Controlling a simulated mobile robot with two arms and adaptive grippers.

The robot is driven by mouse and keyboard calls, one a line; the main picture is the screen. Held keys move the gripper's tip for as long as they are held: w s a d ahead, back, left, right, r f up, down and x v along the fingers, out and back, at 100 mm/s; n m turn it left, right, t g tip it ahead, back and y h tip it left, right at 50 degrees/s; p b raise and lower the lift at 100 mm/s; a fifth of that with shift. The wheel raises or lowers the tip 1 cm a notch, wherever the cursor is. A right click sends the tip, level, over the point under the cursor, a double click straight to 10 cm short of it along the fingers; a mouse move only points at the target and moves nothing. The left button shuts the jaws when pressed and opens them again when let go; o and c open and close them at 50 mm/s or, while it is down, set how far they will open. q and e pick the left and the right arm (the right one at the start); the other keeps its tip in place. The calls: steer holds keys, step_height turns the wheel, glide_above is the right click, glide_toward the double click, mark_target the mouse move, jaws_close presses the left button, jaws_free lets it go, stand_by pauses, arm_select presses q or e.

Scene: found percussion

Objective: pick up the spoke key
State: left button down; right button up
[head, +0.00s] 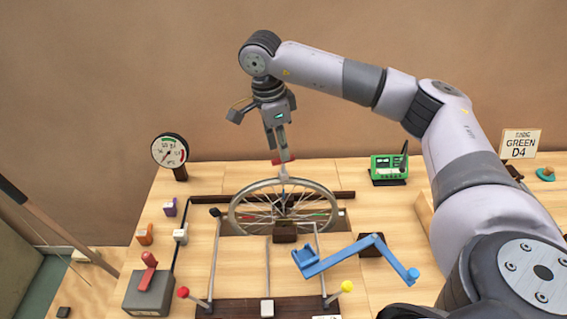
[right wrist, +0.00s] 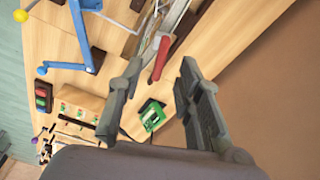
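My right gripper (head: 283,154) points down at the top of the spoked wheel (head: 240,205). In the right wrist view its two fingers (right wrist: 162,68) are apart. A red-handled piece (right wrist: 160,58), which may be the spoke key, shows between the fingertips in the picture, lined up with the gap; I cannot tell whether either finger touches it. In the head view only a small bit of red shows at the fingertips, above the rim. My left gripper is in neither view.
A blue crank (head: 335,258) stands at the wheel's front right. A green meter (head: 388,168) and a "GREEN D4" card (head: 520,144) are at the right. A round gauge (head: 170,151) and a red-lever box (head: 148,290) are at the left.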

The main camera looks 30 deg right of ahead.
mark_target(284, 163)
steer(key=shift+f, duration=0.55)
steer(key=shift+d+f+p, duration=0.1)
steer(key=shift+f+p, duration=0.3)
steer(key=shift+p, duration=0.05)
steer(key=f, duration=0.1)
steer(key=f+p, duration=0.1)
steer(key=f, duration=0.1)
steer(key=shift+s+d+f, duration=0.1)
steer(key=shift+d+f, duration=0.15)
steer(key=shift+f, duration=0.05)
steer(key=shift+d+f+p, duration=0.1)
steer(key=shift+f+p, duration=0.2)
steer(key=shift+f, duration=0.1)
steer(key=shift+c, duration=0.3)
jaws_close()
